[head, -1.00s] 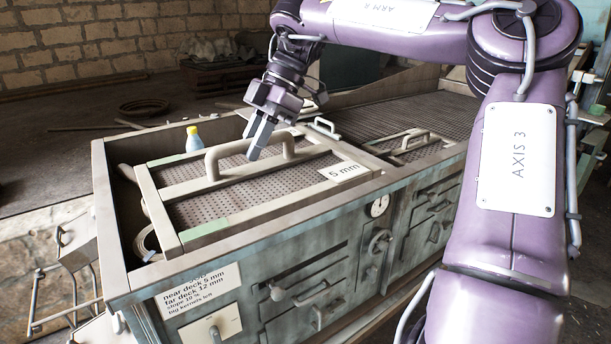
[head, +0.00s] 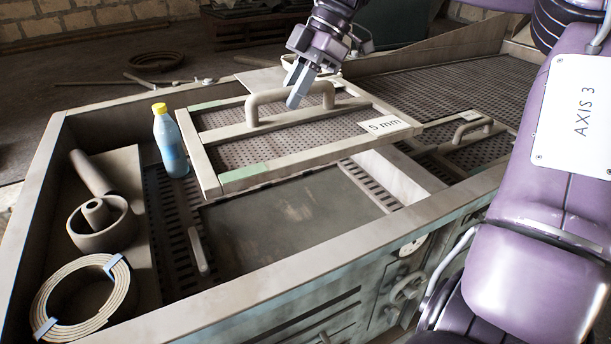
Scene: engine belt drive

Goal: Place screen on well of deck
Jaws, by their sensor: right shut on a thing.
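The screen (head: 270,150) is a framed perforated panel with a thick arched handle, green end strips and a "5 mm" label. My right gripper (head: 297,88) is shut on its handle (head: 263,102). The screen is over the rear part of the near deck; its far edge is partly behind the gripper, and I cannot tell whether it touches anything below. The well (head: 295,222) shows in front of it as a rectangular recess with a dark flat floor and slotted strips at its sides. The screen overlaps the well's far side. My left gripper is not in view.
A blue bottle with a yellow cap (head: 169,142) stands close to the screen's left edge. A coiled belt (head: 84,300) and a pulley-like part (head: 101,222) lie in the left compartment. A second handled screen (head: 475,140) is at right. The box's front wall (head: 230,305) borders the well.

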